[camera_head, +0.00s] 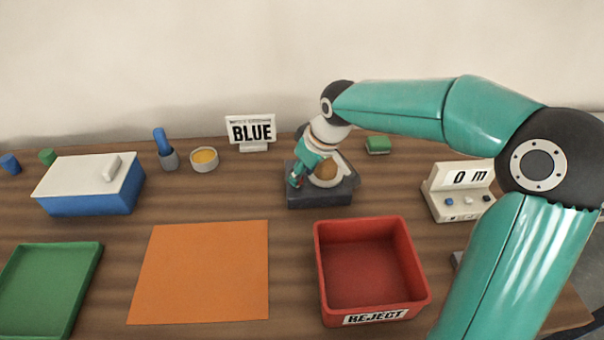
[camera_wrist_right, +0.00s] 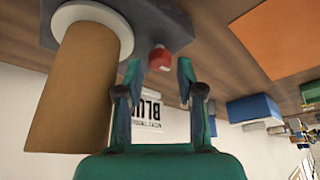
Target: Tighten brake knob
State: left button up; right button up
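A dark grey stand (camera_head: 322,198) at the back centre of the table bears a brown roll (camera_head: 326,170) with a white flange. The red brake knob (camera_wrist_right: 159,60) shows on the stand in the right wrist view, beside the white flange (camera_wrist_right: 95,22). My right gripper (camera_wrist_right: 160,74) is open, its two fingertips apart with the knob just beyond and between them. I cannot tell whether either finger touches it. In the head view my right gripper (camera_head: 296,178) is small and partly hidden by its own wrist at the stand. My left gripper is not in view.
A BLUE sign (camera_head: 251,131) stands behind left of the stand. A red REJECT bin (camera_head: 409,235) is in front, an orange mat (camera_head: 200,275) front left. A display box (camera_head: 458,190) stands right, a green block (camera_head: 377,145) behind. A blue box with white lid (camera_head: 90,180) is left.

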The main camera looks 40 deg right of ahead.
jog(key=shift+x, duration=0.85)
grip_shut()
jog(key=shift+a+m+b, duration=0.1)
jog(key=shift+m+b, duration=0.4)
jog(key=shift+m, duration=0.2)
jog(key=shift+h, duration=0.3)
grip_release()
